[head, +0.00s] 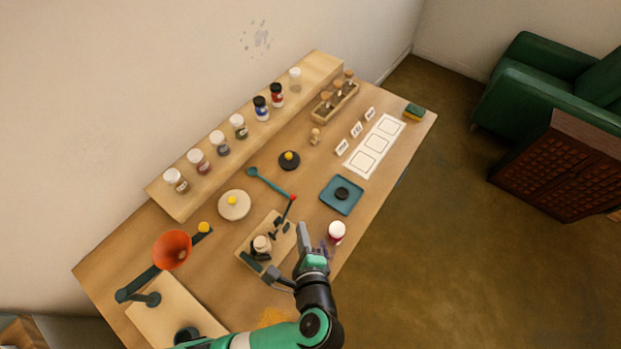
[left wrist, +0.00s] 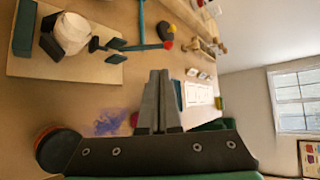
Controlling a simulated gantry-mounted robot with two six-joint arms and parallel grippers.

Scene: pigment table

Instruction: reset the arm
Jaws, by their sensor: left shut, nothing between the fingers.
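My left arm (head: 313,300) reaches in from the bottom of the head view, over the front edge of the table. Its gripper (head: 301,228) is shut and empty, with the fingers together. It is beside the wooden clamp stand (head: 250,238) and left of a white-lidded jar (head: 336,229), apparently apart from the jar. In the left wrist view the two grey fingers (left wrist: 160,75) lie side by side with nothing between them. My right gripper is in neither view.
A purple smear (left wrist: 110,122) lies on the table near the gripper. An orange funnel (head: 172,250) stands at the left, a teal tray (head: 341,195) at the right. A raised shelf (head: 185,203) with several jars runs along the back. Open floor (head: 450,240) lies to the right.

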